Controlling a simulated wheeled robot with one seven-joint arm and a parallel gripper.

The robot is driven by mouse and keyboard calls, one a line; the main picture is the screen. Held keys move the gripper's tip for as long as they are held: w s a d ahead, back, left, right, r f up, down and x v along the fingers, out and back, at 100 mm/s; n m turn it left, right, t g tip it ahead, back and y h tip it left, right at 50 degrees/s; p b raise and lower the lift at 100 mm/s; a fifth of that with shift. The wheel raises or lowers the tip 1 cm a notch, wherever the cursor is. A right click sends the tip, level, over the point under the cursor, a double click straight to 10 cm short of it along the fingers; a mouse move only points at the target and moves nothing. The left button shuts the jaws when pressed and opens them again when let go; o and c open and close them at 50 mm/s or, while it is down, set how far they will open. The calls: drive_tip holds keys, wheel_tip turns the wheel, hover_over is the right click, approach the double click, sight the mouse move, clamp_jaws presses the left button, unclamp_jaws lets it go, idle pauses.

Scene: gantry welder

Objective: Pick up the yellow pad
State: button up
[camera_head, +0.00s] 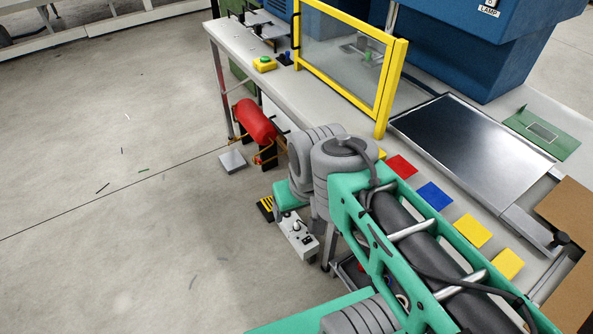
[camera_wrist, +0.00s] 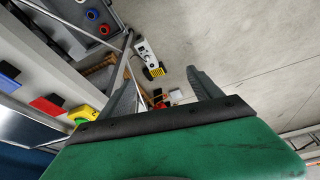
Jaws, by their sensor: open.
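Two flat yellow pads lie on the grey bench at the right in the head view, one nearer the blue pad (camera_head: 473,231) and one nearer the corner (camera_head: 507,264). Neither shows clearly in the wrist view. My gripper (camera_wrist: 160,73) is open and empty, its two fingers apart, off the bench's edge and over the floor side. In the head view its fingers are hidden or too small to make out. My arm lies across the front of the bench near the pads, and my gripper is well apart from them.
A red pad (camera_head: 401,166) and a blue pad (camera_head: 435,194) lie in line with the yellow ones. A yellow-framed screen (camera_head: 385,90) stands on the bench. A metal plate (camera_head: 470,145) lies behind the pads. A red tank (camera_head: 254,120) and a white control box (camera_head: 298,236) are below.

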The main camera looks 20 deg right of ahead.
drive_tip(key=d+r+m+g+h, duration=0.15)
drive_tip(key=d+m, duration=0.35)
drive_tip(key=d, duration=1.1)
drive_tip(key=s+d+m, duration=0.2)
drive_tip(key=s+d, duration=0.3)
drive_tip(key=d, duration=0.2)
drive_tip(key=s+d+f+m+g+p, duration=0.1)
drive_tip(key=s+d+m, duration=0.2)
drive_tip(key=s+d, duration=0.3)
drive_tip(key=s+d+f+m+g+y+p, duration=0.1)
drive_tip(key=s+d+m, duration=0.2)
drive_tip(key=d, duration=0.6)
drive_tip(key=shift+s, duration=1.3)
drive_tip(key=m, duration=0.2)
hover_over(509, 262)
drive_tip(key=w+a, duration=0.1)
drive_tip(key=shift+w+f+y, duration=0.2)
drive_tip(key=shift+f+y, duration=0.05)
drive_tip(key=shift+f, duration=0.15)
drive_tip(key=shift+s+d+f+m, duration=0.15)
drive_tip(key=shift+s+f+m, duration=0.15)
drive_tip(key=shift+s, duration=0.35)
drive_tip(key=f, duration=0.2)
drive_tip(key=f+p, duration=0.1)
drive_tip(key=f, duration=0.1)
drive_tip(key=f+p, duration=0.1)
drive_tip(key=f, duration=0.2)
drive_tip(key=shift+d, duration=0.4)
drive_tip(key=shift+f, duration=0.2)
drive_tip(key=c, duration=1.6)
